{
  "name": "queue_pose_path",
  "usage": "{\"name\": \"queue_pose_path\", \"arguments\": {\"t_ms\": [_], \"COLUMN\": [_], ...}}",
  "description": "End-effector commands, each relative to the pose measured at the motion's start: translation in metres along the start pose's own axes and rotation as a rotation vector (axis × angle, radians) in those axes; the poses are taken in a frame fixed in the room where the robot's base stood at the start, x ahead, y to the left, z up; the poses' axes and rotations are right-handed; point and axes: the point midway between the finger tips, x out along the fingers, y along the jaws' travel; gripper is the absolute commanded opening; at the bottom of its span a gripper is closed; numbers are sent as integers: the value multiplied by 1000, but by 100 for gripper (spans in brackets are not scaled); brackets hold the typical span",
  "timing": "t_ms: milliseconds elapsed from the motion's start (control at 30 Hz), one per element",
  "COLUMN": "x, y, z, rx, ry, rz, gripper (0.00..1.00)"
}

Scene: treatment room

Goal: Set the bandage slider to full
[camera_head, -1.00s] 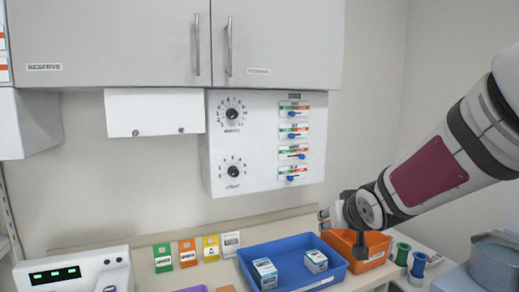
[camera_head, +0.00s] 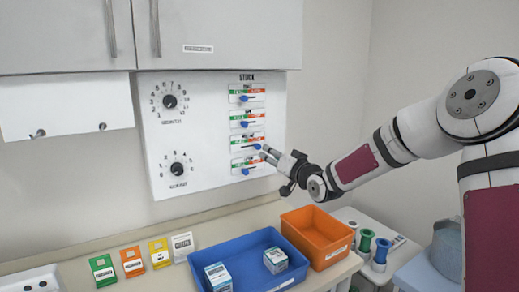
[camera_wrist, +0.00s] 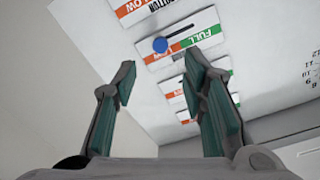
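The panel headed STOCK (camera_head: 247,77) carries several sliders with blue knobs. Their name labels are too small to read, so I cannot tell which is the bandage slider. The third slider's knob (camera_head: 257,147) is at the right, red end of its slot; green is on the left. The other knobs sit further left. My gripper (camera_head: 268,154) is close to the third and lowest sliders, from the right. In the wrist view my gripper (camera_wrist: 166,92) is open and empty. A blue knob (camera_wrist: 160,45) shows beyond the fingers, at the LOW end of its slot, with FULL on the right.
Two dials (camera_head: 170,101) are left of the sliders. Below are a blue tray (camera_head: 284,287) with small boxes, an orange bin (camera_head: 318,232), and several coloured cards (camera_head: 132,262). Cabinets (camera_head: 220,25) hang above. Free space lies in front of the panel.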

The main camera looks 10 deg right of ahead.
Motion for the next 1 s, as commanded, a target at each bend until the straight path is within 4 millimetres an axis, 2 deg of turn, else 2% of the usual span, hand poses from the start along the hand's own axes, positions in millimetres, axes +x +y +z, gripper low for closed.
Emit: {"name": "queue_pose_path", "arguments": {"t_ms": [33,300,500,667,933,967,1000], "x": [12,63,87,94,95,95,95], "y": [0,0,0,0,0,0,0], "z": [1,1,1,0,1,1,1], "rx": [1,0,0,-1,-1,-1,-1], "ry": [-1,0,-1,-2,-2,-2,-2], "rz": [-2,-1,0,1,1,1,1], "gripper": [39,39,39,39,39,34,25]}}
